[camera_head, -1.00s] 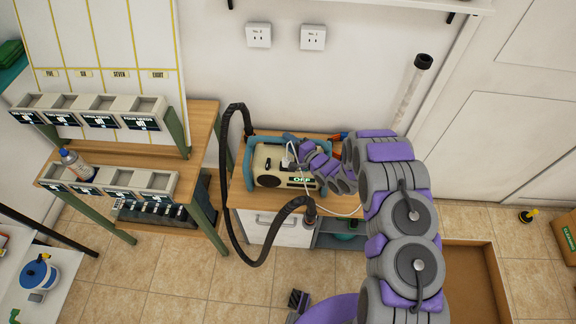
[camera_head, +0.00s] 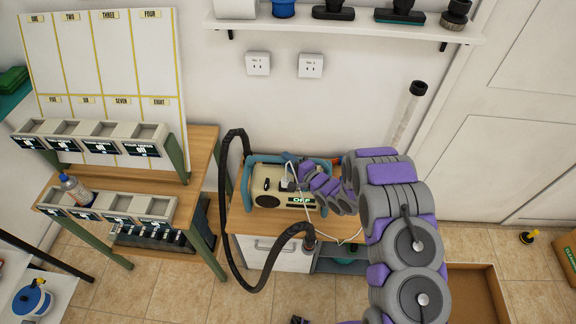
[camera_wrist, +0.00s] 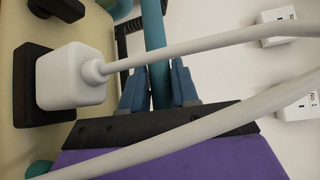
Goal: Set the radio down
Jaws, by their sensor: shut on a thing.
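The cream radio (camera_head: 266,184) has a blue-teal frame with a handle bar, and its display reads OFF. In the head view it is at the wooden top of a small cabinet (camera_head: 240,222); I cannot tell whether its base touches the wood. In the wrist view my gripper (camera_wrist: 158,78) has its blue fingers on both sides of the radio's teal bar (camera_wrist: 154,35), shut on it. A white plug (camera_wrist: 72,78) sits in a black socket on the radio, and its white cable crosses in front of my gripper. My arm hides the radio's right side in the head view.
A black hose (camera_head: 224,205) loops close by the radio's left. A wooden rack with grey bins (camera_head: 95,135) stands further left. Two wall outlets (camera_head: 258,63) and a shelf (camera_head: 345,24) are behind. An open cardboard box (camera_head: 470,292) is on the floor at right.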

